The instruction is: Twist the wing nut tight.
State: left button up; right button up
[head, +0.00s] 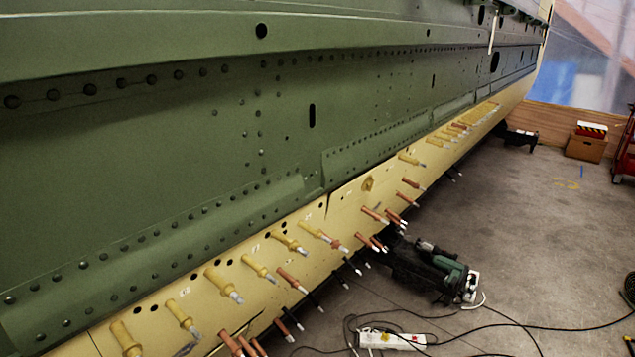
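A small brass-coloured piece (368,184) sits against the yellow skin strip (345,203) near the middle of the head view. It looks like the wing nut, but it is too small to tell its wing angle or how tight it is. Rows of yellow and copper-coloured pin fasteners (223,285) stick out of the strip on both sides of it. Neither of my grippers shows in the head view.
The green fuselage panel (150,150) fills the upper left. A dark green power tool (440,268), a white power strip (392,340) and loose black cables lie on the concrete floor (560,230). A cardboard box (584,148) stands at the far right. The right floor is mostly clear.

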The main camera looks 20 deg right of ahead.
aim_at(368, 185)
jog(key=i+l+u, duration=0.2)
jog(key=l+u, duration=0.15)
jog(key=l, duration=0.4)
jog(key=i+l+u, duration=0.1)
jog(key=l+u, duration=0.25)
jog(key=l, duration=0.4)
jog(key=l+u, duration=0.35)
jog(key=l, duration=0.4)
